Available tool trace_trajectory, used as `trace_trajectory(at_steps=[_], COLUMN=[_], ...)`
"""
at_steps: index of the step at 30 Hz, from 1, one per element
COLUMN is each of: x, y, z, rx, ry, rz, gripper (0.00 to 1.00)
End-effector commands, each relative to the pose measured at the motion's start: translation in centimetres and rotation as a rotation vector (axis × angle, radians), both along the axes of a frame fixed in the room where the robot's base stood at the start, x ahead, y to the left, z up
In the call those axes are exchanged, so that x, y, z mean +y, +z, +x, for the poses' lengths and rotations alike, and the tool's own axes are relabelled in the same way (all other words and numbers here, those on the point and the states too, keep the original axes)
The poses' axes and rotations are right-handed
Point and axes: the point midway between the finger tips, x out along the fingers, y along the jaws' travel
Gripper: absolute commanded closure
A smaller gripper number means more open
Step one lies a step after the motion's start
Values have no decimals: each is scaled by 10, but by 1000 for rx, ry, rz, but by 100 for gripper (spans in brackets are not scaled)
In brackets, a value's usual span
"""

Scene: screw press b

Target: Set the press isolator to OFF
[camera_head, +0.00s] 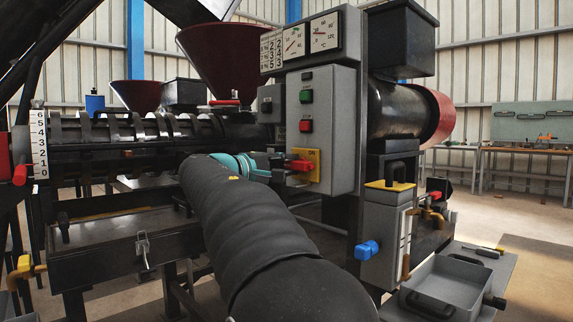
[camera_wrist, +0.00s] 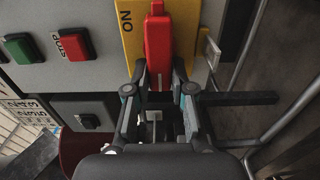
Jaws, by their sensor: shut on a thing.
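The press isolator is a red handle (camera_head: 299,165) on a yellow plate (camera_head: 313,155), low on the grey control box (camera_head: 331,110). In the wrist view the red handle (camera_wrist: 158,45) runs down the yellow plate (camera_wrist: 133,40) toward my jaws, and the word ON shows beside it. My gripper (camera_wrist: 160,92) is shut on the near end of the red handle, with one finger on each side. In the head view my gripper (camera_head: 277,168) is at the handle's left end, partly hidden behind my arm. No OFF mark shows.
A green button (camera_head: 306,96) and a red STOP button (camera_head: 305,126) sit above the isolator on the same box. A dark bar (camera_wrist: 240,98) lies right of my fingers in the wrist view. A grey tank with a blue knob (camera_head: 367,250) stands at lower right.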

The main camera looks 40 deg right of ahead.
Motion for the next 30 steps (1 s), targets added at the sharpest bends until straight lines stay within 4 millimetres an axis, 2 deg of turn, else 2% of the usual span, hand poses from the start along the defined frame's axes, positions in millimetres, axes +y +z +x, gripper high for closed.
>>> trace_trajectory(at_steps=[9,10,12,13,23,26,30], x=[0,0,0,0,2,10,32], y=[-1,-1,-1,-1,0,0,0], z=[0,0,0,0,0,0,-1], rx=[4,4,4,4,2,2,2], ry=[0,0,0,0,0,2,5], rz=[0,0,0,0,0,0,0], gripper=[100,75,57,52,52,52,52])
